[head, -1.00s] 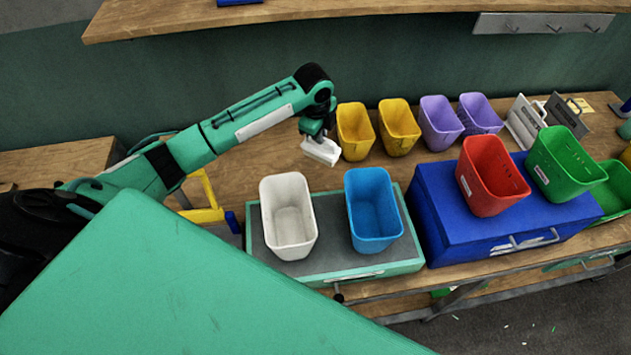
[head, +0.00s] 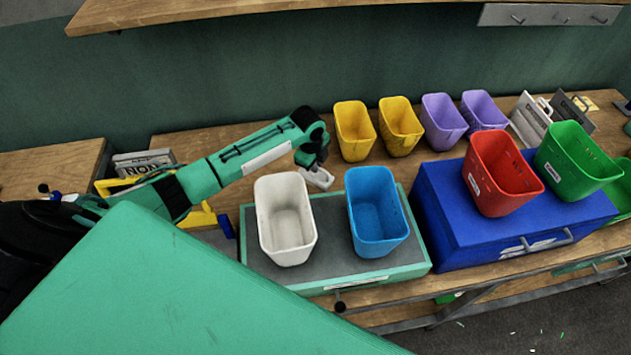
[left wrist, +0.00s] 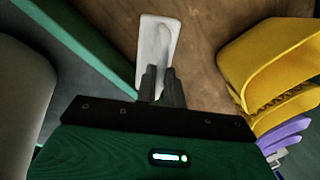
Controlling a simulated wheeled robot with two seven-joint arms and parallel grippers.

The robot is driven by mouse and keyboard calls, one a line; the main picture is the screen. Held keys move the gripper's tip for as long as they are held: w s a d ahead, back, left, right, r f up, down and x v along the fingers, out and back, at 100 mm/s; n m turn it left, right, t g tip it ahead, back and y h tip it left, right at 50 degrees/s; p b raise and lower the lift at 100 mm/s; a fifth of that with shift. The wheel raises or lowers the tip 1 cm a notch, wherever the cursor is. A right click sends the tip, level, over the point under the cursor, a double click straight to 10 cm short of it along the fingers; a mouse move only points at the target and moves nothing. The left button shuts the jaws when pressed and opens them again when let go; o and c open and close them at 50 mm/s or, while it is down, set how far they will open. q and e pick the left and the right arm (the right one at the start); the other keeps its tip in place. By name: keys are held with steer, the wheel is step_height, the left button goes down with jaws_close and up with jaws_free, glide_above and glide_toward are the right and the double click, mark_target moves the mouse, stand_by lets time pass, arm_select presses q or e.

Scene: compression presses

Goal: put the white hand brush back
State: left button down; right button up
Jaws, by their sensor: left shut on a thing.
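The white hand brush (head: 317,179) is at my left gripper (head: 314,165), low over the wooden bench behind the white bin (head: 286,246). In the left wrist view the brush (left wrist: 158,35) lies lengthwise ahead of my left gripper (left wrist: 162,72), whose fingers are close together on its near end. I cannot tell whether the brush touches the bench. The bin's rim hides a little of the view near it. My right gripper is not in view.
The white bin and a blue bin (head: 377,235) stand on a green case (head: 405,262). Two yellow bins (head: 355,147) and purple bins (head: 443,135) stand behind. A blue case (head: 450,240) carries red (head: 500,190) and green bins. Some bare bench (head: 240,195) lies left of the brush.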

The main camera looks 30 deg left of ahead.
mark_target(315, 175)
arm_select(q)
steer(key=shift+f+b, duration=0.95)
steer(key=shift+f, duration=0.4)
step_height(315, 175, down, 3)
steer(key=b, duration=0.3)
steer(key=c, duration=1.5)
jaws_free()
steer(key=shift+f, duration=0.15)
